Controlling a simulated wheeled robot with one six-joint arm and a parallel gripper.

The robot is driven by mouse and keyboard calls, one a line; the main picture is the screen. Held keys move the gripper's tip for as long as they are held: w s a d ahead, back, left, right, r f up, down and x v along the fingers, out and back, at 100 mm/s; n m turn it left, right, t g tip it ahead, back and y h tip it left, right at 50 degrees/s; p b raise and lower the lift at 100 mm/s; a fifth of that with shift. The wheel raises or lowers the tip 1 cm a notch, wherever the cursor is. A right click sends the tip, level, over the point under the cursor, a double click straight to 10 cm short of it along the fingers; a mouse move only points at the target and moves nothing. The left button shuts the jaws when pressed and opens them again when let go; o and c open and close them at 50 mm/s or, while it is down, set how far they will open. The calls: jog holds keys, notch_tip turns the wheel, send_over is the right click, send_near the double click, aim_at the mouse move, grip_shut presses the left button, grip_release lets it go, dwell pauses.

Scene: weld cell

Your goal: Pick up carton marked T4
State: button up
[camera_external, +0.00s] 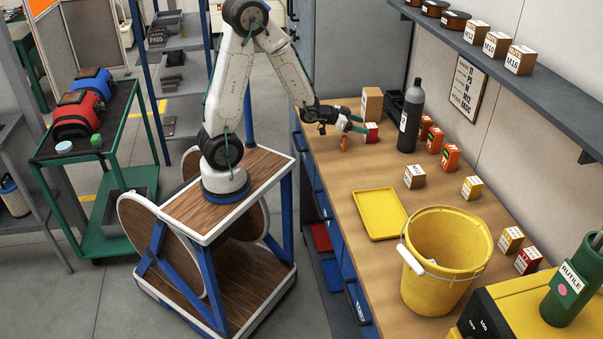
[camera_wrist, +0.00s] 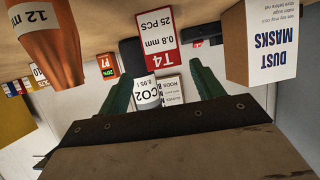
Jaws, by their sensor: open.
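The carton marked T4 (camera_external: 371,133) is a small red and white box on the wooden bench, beside the brown dust-mask carton. In the wrist view, which looks upside down, its T4 label (camera_wrist: 158,38) faces me, reading 0.8 mm, 25 PCS. My gripper (camera_external: 361,124) is low over the bench, close to the carton. In the wrist view its green fingers (camera_wrist: 160,78) are apart, with the carton ahead of the gap between them. Nothing is held. I cannot tell whether a fingertip touches the carton.
An orange tapered object marked 12 mm (camera_wrist: 48,45) stands close beside my gripper. The dust-mask carton (camera_wrist: 262,45) is on the other side. A grey CO2 cylinder (camera_external: 411,118) stands behind T4. A yellow tray (camera_external: 380,230) and yellow bucket (camera_external: 425,290) are farther along the bench.

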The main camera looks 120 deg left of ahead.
aim_at(376, 129)
jog(key=x, duration=0.7)
jog(key=shift+a+f, duration=0.25)
jog(key=shift+a, duration=0.15)
jog(key=c, duration=1.1)
